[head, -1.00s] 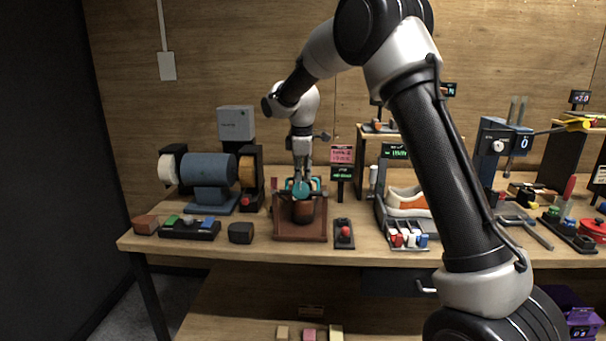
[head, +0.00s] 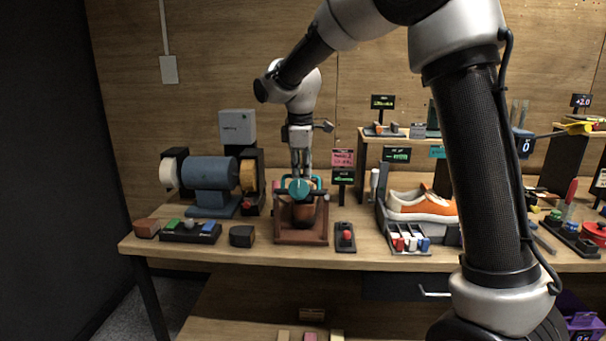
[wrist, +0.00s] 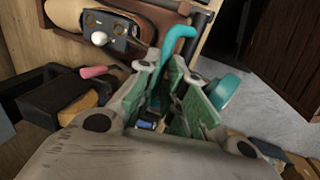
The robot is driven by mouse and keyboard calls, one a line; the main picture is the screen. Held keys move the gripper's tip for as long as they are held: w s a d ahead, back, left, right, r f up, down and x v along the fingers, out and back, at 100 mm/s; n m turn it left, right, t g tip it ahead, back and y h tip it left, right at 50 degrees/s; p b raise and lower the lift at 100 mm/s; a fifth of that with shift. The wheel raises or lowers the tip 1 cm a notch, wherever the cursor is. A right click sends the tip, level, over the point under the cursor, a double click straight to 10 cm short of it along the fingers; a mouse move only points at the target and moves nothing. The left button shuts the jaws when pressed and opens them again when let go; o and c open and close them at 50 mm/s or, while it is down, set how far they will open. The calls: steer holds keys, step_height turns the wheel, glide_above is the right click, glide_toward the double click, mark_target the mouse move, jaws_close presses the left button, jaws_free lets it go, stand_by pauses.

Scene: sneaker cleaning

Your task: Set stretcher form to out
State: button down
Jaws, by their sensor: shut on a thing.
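A brown wooden stand (head: 301,237) on the workbench holds a dark, rounded brown form (head: 304,212), which I take to be the stretcher form. A teal disc (head: 299,189) and a teal handle (head: 317,182) sit at its top. My gripper (head: 300,178) points down from above, shut at the teal handle. In the wrist view the teal curved handle (wrist: 176,45) rises between the green-padded fingers of my gripper (wrist: 178,82). The teal disc (wrist: 223,91) is beside the right finger. The fingers hide part of the handle.
A blue buffing machine (head: 210,172) stands left of the stand, with a button panel (head: 190,230) in front. A red-button box (head: 345,236) is close on the right. An orange and white sneaker (head: 422,206) lies in a grey tray farther right.

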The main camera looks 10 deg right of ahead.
steer(key=shift+s+a+r, duration=0.25)
steer(key=shift+s+r, duration=0.25)
steer(key=shift+s, duration=0.3)
steer(key=shift+s+a+r, duration=0.25)
steer(key=shift+s+r, duration=0.25)
steer(key=shift+s, duration=0.25)
steer(key=c, duration=1.5)
jaws_free()
steer(key=shift+s, duration=0.1)
steer(key=shift+r, duration=0.1)
steer(key=v, duration=1.2)
